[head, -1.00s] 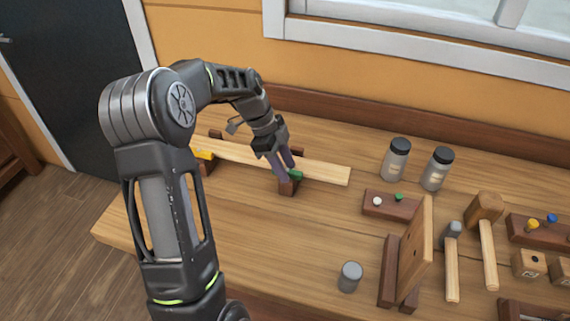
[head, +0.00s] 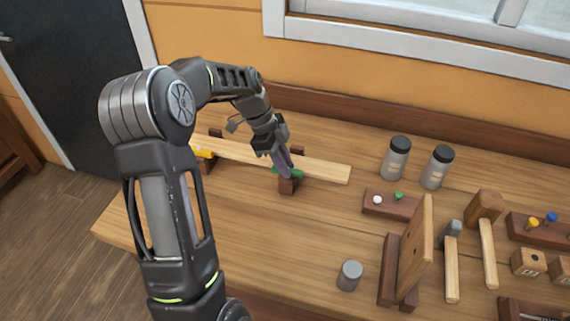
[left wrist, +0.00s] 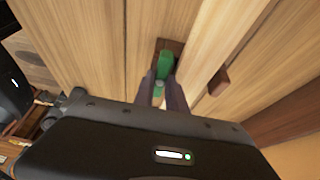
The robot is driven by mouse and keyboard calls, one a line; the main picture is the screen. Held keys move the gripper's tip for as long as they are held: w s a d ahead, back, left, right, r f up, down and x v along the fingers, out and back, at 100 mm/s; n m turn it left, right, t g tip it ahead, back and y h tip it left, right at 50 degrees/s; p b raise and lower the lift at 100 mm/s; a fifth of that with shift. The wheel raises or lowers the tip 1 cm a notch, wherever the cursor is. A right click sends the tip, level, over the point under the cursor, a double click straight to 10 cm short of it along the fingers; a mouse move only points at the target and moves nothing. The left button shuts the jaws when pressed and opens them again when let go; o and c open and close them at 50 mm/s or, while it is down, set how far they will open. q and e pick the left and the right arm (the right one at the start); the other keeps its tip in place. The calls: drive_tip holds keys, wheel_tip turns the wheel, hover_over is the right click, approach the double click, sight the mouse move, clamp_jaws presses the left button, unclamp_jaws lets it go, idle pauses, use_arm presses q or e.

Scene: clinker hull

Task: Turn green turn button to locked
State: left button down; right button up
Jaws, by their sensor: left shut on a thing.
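The green turn button (head: 294,174) sits on top of a dark wooden block (head: 288,187) at the front edge of a pale plank (head: 322,171). My left gripper (head: 284,170) reaches down from above and is shut on the green turn button. In the left wrist view the green turn button (left wrist: 166,64) stands out between the two fingertips (left wrist: 161,84), with its long end pointing away from the gripper. Part of it is hidden behind the fingers in the head view. My right gripper is not in view.
A yellow turn button (head: 203,153) sits on another block at the plank's left end. The front left of the bench is clear.

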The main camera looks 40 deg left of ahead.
use_arm(q)
drive_tip(key=n+b, duration=0.1)
drive_tip(key=b, duration=0.1)
drive_tip(key=n+t+b, duration=0.1)
drive_tip(key=shift+f+n+y+b, duration=0.25)
drive_tip(key=shift+n+y+b, duration=0.1)
drive_tip(key=shift+n+y, duration=0.05)
drive_tip(key=n+b, duration=0.1)
drive_tip(key=n+t+b, duration=0.1)
drive_tip(key=n+b, duration=0.1)
drive_tip(key=shift+s+d+r+n+y, duration=0.1)
drive_tip(key=shift+s+d+n+y, duration=0.05)
drive_tip(key=shift+n+y, duration=0.2)
drive_tip(key=shift+n+t+y+b, duration=0.45)
drive_tip(key=shift+n+b, duration=0.1)
drive_tip(key=shift+n, duration=0.7)
drive_tip(key=n+y, duration=0.1)
drive_tip(key=n, duration=0.1)
drive_tip(key=n+b, duration=0.1)
drive_tip(key=n, duration=0.1)
drive_tip(key=shift+d+r+n+y, duration=0.1)
drive_tip(key=shift+d+n+y, duration=0.05)
drive_tip(key=shift+n+y, duration=0.2)
drive_tip(key=shift+d+n+y+b, duration=0.1)
drive_tip(key=shift+n+y+b, duration=0.95)
drive_tip(key=shift+n, duration=1.2)
drive_tip(key=c, duration=1.4)
unclamp_jaws()
